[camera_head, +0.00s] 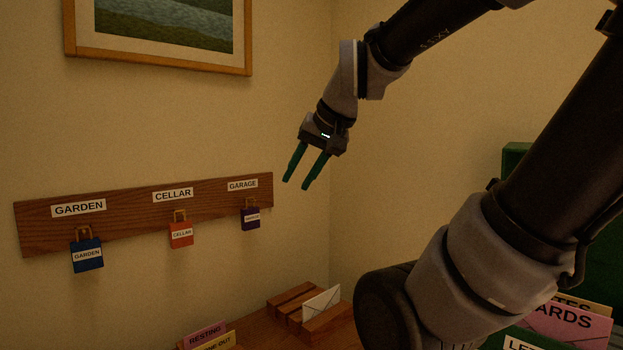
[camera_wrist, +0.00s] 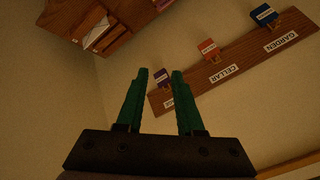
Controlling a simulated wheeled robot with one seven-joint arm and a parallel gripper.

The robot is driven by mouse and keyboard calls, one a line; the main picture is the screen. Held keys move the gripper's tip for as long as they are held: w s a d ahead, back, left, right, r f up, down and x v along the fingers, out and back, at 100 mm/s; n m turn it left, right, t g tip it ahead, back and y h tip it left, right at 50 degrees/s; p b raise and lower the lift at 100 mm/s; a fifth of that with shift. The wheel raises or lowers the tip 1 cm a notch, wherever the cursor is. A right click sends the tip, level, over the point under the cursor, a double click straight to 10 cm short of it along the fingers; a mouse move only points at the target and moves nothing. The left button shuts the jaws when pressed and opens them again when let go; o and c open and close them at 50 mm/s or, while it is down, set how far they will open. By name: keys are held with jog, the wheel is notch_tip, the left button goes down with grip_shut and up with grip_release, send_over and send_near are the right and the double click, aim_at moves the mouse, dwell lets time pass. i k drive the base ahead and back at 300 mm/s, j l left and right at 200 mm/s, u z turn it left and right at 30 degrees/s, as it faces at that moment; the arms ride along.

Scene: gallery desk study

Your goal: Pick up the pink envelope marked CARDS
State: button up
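The pink envelope (camera_head: 566,327), with "ARDS" readable on it, stands at the lower right of the head view. In the wrist view my gripper (camera_wrist: 160,72) also shows spread and empty. I cannot make out the pink envelope in the wrist view.
A wooden rack (camera_head: 39,229) on the wall holds tags marked GARDEN, CELLAR and GARAGE. Below, a slotted wooden holder (camera_head: 280,297) bears a white envelope (camera_head: 321,303). A yellow envelope (camera_head: 584,304) is behind the pink one.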

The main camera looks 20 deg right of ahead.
aim_at(584, 330)
jog(key=z, duration=0.45)
jog(key=k+l+z, duration=0.1)
jog(key=z, duration=0.3)
jog(key=l+z, duration=0.1)
jog(key=z, duration=0.35)
jog(key=l+z, duration=0.1)
jog(key=z, duration=0.35)
jog(key=k+l+z, duration=0.1)
jog(key=z, duration=0.35)
jog(key=k+j+z, duration=0.15)
jog(key=z, duration=1.05)
jog(key=j, duration=0.2)
jog(key=k+j, duration=0.15)
